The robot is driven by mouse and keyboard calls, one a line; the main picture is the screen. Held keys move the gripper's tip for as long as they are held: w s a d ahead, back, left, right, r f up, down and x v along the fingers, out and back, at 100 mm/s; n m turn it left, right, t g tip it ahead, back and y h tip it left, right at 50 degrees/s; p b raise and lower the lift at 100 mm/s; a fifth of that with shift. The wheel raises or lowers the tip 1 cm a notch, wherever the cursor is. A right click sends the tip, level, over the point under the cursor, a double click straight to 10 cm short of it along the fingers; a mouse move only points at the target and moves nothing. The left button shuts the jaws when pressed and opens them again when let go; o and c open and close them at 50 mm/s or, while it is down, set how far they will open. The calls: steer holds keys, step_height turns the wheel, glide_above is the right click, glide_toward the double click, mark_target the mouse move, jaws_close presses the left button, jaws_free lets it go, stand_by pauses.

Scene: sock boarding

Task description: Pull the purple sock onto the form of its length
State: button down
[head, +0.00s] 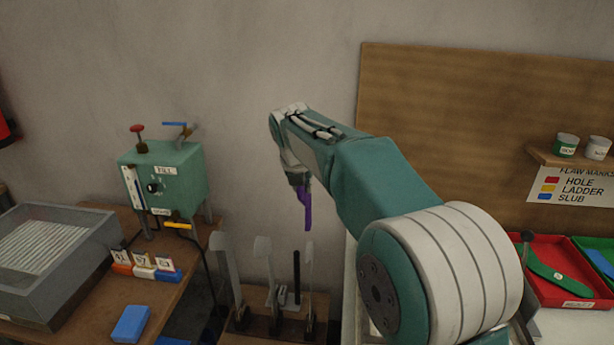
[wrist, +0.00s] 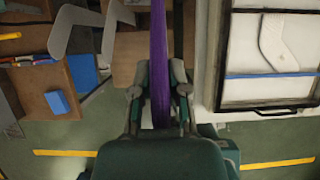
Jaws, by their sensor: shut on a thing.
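The purple sock (head: 307,212) hangs down from my gripper (head: 299,183) in the head view. In the wrist view the sock (wrist: 159,50) runs as a narrow strip between the fingers of my gripper (wrist: 160,92), which are shut on it, and leaves the top edge. Several flat grey forms stand upright on a low wooden stand: a left form (head: 230,268), a middle form (head: 263,252) and a right form (head: 309,268). The sock's lower end shows just above the right form; I cannot tell their depth apart. Two forms also show in the wrist view (wrist: 72,32).
A green machine (head: 165,178) with levers stands on the left bench, near a grey tray (head: 55,262), number tags and a blue block (head: 131,324). A dark upright post (head: 297,275) stands among the forms. Red bin (head: 585,292) and brown board (head: 450,110) are right.

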steer(key=shift+d+f, duration=0.15)
steer(key=shift+f, duration=0.25)
steer(key=shift+d+f, duration=0.1)
steer(key=shift+d, duration=0.8)
